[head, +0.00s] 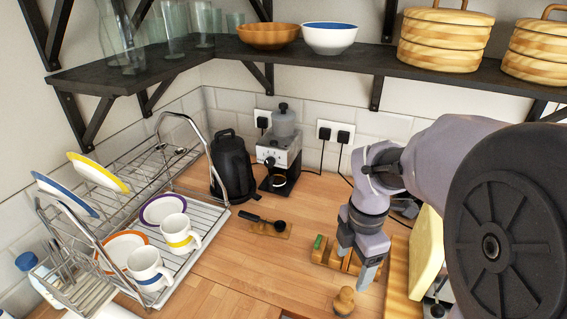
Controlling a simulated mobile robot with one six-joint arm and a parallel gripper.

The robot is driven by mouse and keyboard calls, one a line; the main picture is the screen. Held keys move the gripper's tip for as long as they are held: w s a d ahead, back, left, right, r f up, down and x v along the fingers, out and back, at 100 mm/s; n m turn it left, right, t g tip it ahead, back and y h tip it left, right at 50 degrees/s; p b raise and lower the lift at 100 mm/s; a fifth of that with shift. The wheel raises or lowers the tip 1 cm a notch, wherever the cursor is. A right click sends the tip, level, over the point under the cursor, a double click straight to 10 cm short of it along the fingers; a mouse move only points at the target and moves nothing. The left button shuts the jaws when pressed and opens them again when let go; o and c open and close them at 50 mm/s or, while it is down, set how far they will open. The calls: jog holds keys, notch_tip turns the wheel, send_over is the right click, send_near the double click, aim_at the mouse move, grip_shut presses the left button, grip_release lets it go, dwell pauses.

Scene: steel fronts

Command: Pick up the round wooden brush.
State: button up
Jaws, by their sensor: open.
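A small round wooden piece with a knob-like top (344,301), which looks like the round wooden brush, stands on the wooden counter near the bottom edge of the head view. My gripper (356,264) points down above the counter, a little behind and above this brush. Its two fingers are apart, with no brush between them. The gap between fingertips and counter is hard to judge. A low wooden holder (325,257) with a green piece at its left end lies behind my fingers, which hide part of it.
A dish rack (207,217) with plates and mugs fills the left. A black kettle (232,165), a coffee grinder (280,150) and a dark scoop on a wooden rest (270,229) stand behind. A yellow board (427,250) is close on the right. Counter left of the brush is clear.

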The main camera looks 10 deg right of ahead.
aim_at(346, 295)
jog(key=shift+n, duration=0.3)
jog(key=f+b, duration=0.2)
jog(key=f, duration=0.2)
jog(key=f+b, duration=0.2)
jog(key=f, duration=0.2)
jog(key=f+b, duration=0.2)
jog(key=f, duration=0.2)
jog(key=shift+s, duration=0.35)
jog(key=f+b, duration=0.1)
jog(key=f, duration=0.1)
jog(key=f+b, duration=0.1)
jog(key=w+f+b, duration=0.1)
jog(key=f, duration=0.1)
jog(key=shift+d+f+b, duration=0.2)
jog(key=shift+f+b, duration=0.15)
jog(key=shift+r, duration=0.15)
jog(key=c, duration=1.4)
